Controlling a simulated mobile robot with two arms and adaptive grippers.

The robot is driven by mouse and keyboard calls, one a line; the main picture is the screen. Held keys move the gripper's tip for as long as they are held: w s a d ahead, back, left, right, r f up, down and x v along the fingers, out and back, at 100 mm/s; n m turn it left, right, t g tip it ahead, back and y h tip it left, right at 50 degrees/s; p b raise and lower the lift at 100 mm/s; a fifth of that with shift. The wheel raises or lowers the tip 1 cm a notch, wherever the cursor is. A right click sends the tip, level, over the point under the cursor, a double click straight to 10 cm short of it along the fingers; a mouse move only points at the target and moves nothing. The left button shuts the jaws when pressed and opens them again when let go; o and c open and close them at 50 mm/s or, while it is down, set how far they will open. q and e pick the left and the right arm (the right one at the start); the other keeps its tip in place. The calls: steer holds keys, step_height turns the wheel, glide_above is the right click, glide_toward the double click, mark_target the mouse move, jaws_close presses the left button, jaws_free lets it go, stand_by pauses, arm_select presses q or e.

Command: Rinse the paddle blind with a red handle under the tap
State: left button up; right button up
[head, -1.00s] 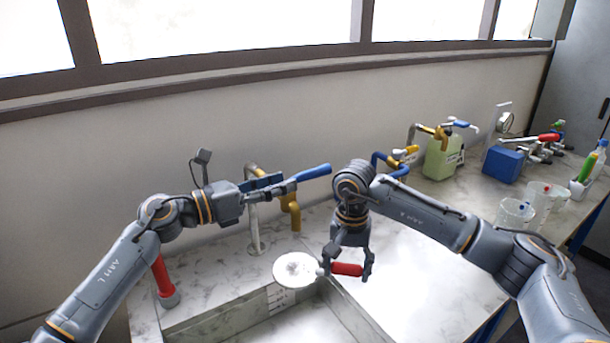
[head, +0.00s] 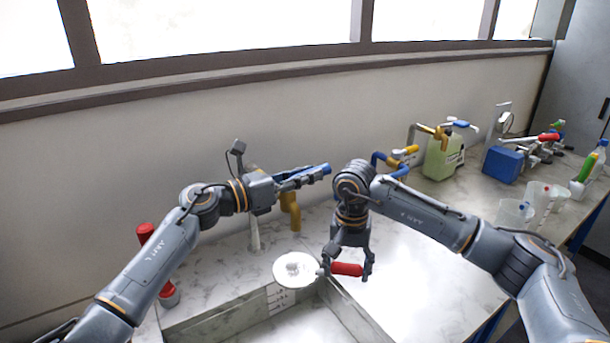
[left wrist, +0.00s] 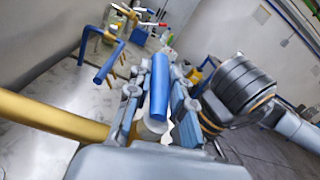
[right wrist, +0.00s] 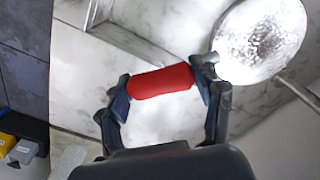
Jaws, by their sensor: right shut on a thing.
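The paddle blind has a round whitish disc (head: 296,268) and a red handle (head: 347,269). My right gripper (head: 346,274) is shut on the red handle and holds the disc roughly level over the sink edge, below the brass tap spout (head: 291,212). The right wrist view shows the red handle (right wrist: 160,82) between the fingers and the shiny, mottled disc (right wrist: 258,40). I cannot make out a water stream. My left gripper (head: 305,179) is at the tap's blue lever (head: 322,170). In the left wrist view its fingers stand apart on either side of the blue lever (left wrist: 159,85).
The sink (head: 290,318) lies at the front. A red upright piece (head: 145,233) stands at left, partly behind my left arm. A green canister (head: 444,158), a blue block (head: 503,163) and clear beakers (head: 515,213) stand at right.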

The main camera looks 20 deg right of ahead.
arm_select(q)
jaws_close()
steer(key=shift+s+m+g, duration=0.2)
steer(key=shift+m+g, duration=0.35)
steer(key=shift+g, duration=0.35)
steer(key=shift+s+m+g, duration=0.15)
steer(key=shift+m+g, duration=0.4)
steer(key=shift+g, duration=0.35)
steer(key=o, duration=0.7)
jaws_free()
steer(key=shift+o, duration=0.2)
steer(key=a, duration=1.2)
steer(key=shift+w, duration=0.45)
